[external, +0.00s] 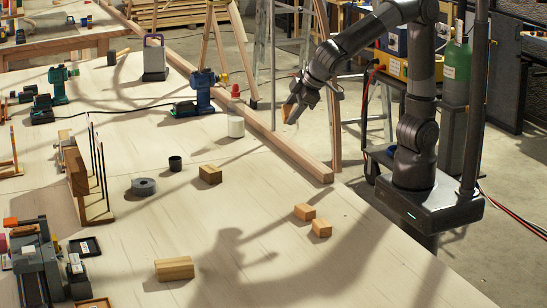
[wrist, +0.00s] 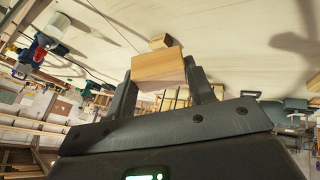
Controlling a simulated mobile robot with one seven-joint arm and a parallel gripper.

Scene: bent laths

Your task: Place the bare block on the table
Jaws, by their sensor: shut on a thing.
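My gripper (external: 291,110) is raised above the far right part of the table, near the long wooden beam. In the wrist view my gripper (wrist: 160,85) is shut on a plain wooden block (wrist: 158,66), which sits tilted between the two fingers. The held block is small and partly hidden in the external view (external: 287,113). The table (external: 250,200) has a pale wooden top. It lies below the block, with a clear gap between them.
Other wooden blocks lie on the table: one mid-table (external: 210,174), two close together at right (external: 305,211) (external: 321,229), one in front (external: 174,268). The beam (external: 270,135) edges the table.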

